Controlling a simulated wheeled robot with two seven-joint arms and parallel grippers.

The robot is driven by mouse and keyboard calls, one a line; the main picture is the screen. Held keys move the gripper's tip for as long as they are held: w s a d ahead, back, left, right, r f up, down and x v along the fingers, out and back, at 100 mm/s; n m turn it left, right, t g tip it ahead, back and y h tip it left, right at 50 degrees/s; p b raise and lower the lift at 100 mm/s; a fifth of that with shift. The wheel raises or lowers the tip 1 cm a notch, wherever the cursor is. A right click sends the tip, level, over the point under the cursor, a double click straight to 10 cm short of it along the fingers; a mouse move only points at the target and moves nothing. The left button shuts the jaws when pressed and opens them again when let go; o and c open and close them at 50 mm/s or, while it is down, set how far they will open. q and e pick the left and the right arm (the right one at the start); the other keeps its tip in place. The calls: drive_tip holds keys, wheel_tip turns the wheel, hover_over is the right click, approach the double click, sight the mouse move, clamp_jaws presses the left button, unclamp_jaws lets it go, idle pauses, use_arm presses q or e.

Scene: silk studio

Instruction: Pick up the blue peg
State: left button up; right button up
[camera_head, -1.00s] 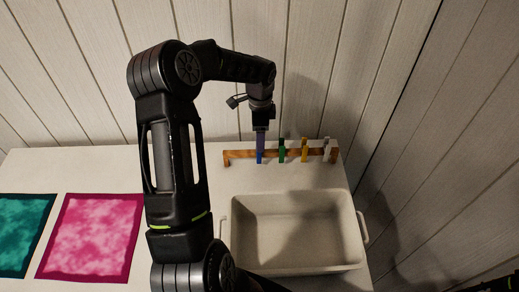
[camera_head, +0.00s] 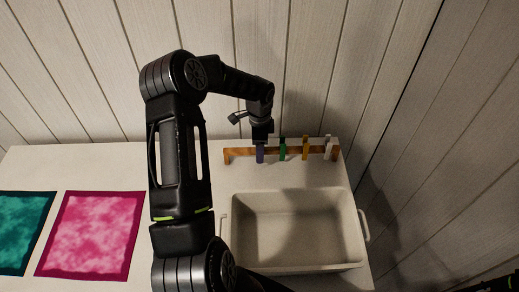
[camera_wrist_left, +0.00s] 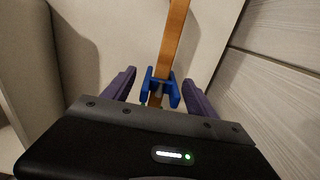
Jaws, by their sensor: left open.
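The blue peg (camera_wrist_left: 161,88) is clipped on the wooden rail (camera_wrist_left: 175,35) in the left wrist view. My left gripper (camera_wrist_left: 158,84) is open, with its two purple fingers on either side of the peg and a gap on each side. In the head view my left gripper (camera_head: 261,150) points down at the left part of the rail (camera_head: 236,153) and covers the blue peg.
A green peg (camera_head: 283,149), a yellow peg (camera_head: 305,148) and a white peg (camera_head: 328,148) sit along the rail to the right. An empty pale basin (camera_head: 362,262) stands in front. Pink (camera_head: 92,232) and teal (camera_head: 22,230) cloth squares lie at left. A plank wall rises behind.

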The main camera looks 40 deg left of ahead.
use_arm(q)
drive_tip(key=shift+f, duration=0.1)
drive_tip(key=shift+c, duration=0.4)
drive_tip(key=c, duration=1.3)
